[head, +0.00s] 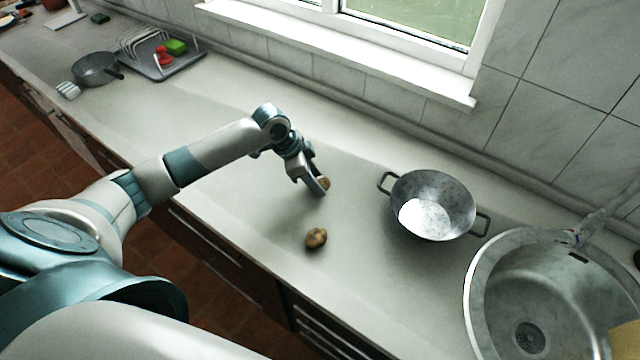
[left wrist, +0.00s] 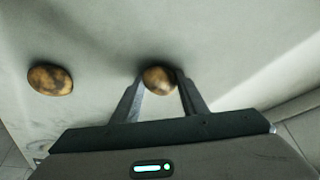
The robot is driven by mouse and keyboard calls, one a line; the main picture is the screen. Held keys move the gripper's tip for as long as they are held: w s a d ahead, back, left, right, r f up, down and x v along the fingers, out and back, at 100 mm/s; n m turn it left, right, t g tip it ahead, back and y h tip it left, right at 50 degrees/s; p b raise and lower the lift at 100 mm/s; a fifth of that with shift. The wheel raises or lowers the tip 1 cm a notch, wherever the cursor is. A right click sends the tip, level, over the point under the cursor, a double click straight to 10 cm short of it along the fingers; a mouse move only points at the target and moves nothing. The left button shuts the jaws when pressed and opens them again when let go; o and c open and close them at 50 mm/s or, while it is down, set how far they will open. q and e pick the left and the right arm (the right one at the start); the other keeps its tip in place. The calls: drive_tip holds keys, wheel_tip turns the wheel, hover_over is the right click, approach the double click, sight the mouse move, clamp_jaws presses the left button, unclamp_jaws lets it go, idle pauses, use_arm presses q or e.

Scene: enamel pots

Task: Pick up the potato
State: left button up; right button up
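Two brown, mottled potatoes show. One potato (head: 324,183) is at my left gripper (head: 320,186), partly hidden behind a finger in the head view. In the left wrist view this potato (left wrist: 158,80) sits between the fingertips of the left gripper (left wrist: 160,82) and fills the gap, with a finger against each side. It is at or very near the counter; I cannot tell whether it is lifted. The other potato (head: 316,238) lies on the counter nearer its front edge, apart from the gripper, and also shows in the left wrist view (left wrist: 50,79). My right gripper is not in view.
A grey two-handled pot (head: 433,205) stands right of the gripper. A round sink (head: 480,300) is at the far right. A dish rack (head: 150,50) and a dark pan (head: 95,68) are at the far left. The counter (head: 230,210) around the potatoes is clear.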

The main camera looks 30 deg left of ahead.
sight(323, 179)
use_arm(q)
drive_tip(key=shift+c, duration=0.2)
drive_tip(key=shift+r, duration=0.15)
drive_tip(key=shift+r+b, duration=0.5)
drive_tip(key=shift+r, duration=0.1)
wheel_tip(323, 179, up, 2)
drive_tip(key=shift+r+b, duration=0.25)
drive_tip(key=shift+b, duration=0.4)
drive_tip(key=s+d+r+b, duration=0.1)
drive_tip(key=s+d+r, duration=0.1)
drive_tip(key=d, duration=0.3)
drive_tip(key=s+d+r+b, duration=0.2)
drive_tip(key=s+d+r, duration=0.1)
drive_tip(key=d+r, duration=0.2)
drive_tip(key=shift+d, duration=0.3)
drive_tip(key=shift+r, duration=0.15)
